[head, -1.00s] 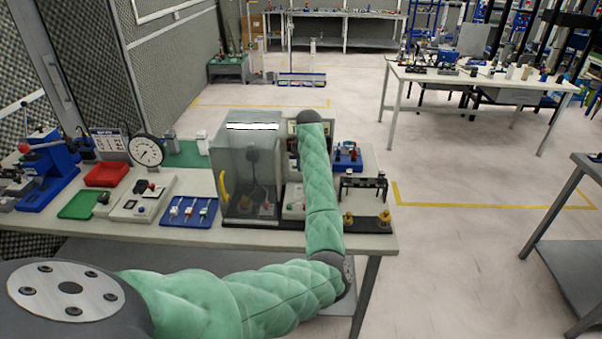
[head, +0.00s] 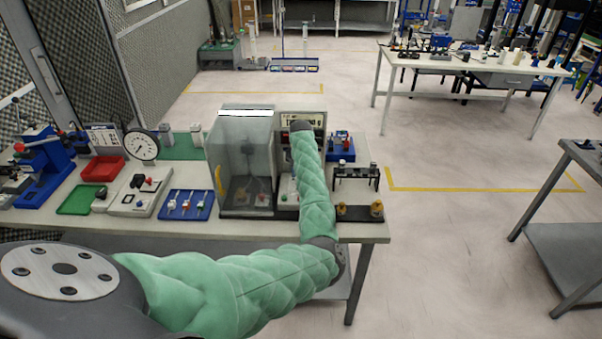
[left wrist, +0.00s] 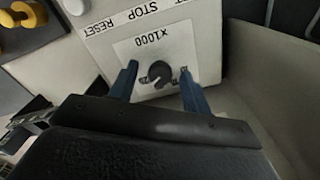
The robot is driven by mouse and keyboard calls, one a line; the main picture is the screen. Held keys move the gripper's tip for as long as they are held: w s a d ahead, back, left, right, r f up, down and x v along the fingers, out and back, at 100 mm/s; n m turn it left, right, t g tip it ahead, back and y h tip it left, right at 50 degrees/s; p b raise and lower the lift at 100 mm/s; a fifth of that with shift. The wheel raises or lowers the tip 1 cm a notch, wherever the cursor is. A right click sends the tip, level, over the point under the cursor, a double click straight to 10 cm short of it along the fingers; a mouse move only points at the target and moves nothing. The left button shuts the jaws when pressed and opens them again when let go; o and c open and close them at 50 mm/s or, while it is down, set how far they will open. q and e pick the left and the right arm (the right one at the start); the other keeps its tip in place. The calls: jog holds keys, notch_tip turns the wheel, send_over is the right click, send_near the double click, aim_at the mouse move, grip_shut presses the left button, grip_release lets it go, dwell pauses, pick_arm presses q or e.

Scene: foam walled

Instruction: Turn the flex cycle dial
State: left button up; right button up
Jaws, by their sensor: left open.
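The flex cycle dial (left wrist: 160,75) is a small dark round knob on a white panel marked "x1000" in the left wrist view. My left gripper (left wrist: 158,70) has two blue fingers, open, one on each side of the dial. I cannot tell whether they touch it. In the head view my green-padded left arm reaches over the bench to the control panel (head: 314,118) beside a clear-walled test box (head: 240,150). The gripper and dial are hidden there behind the arm. My right gripper is not in view.
"STOP" and "RESET" labels lie beside the dial, with a yellow knob (left wrist: 25,14) at the corner. On the bench (head: 130,222) are a blue tray (head: 186,204), a red bin (head: 103,169), a dial gauge (head: 142,146) and a black-topped stand (head: 356,172).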

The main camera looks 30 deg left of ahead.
pick_arm(q)
jog(key=c, duration=1)
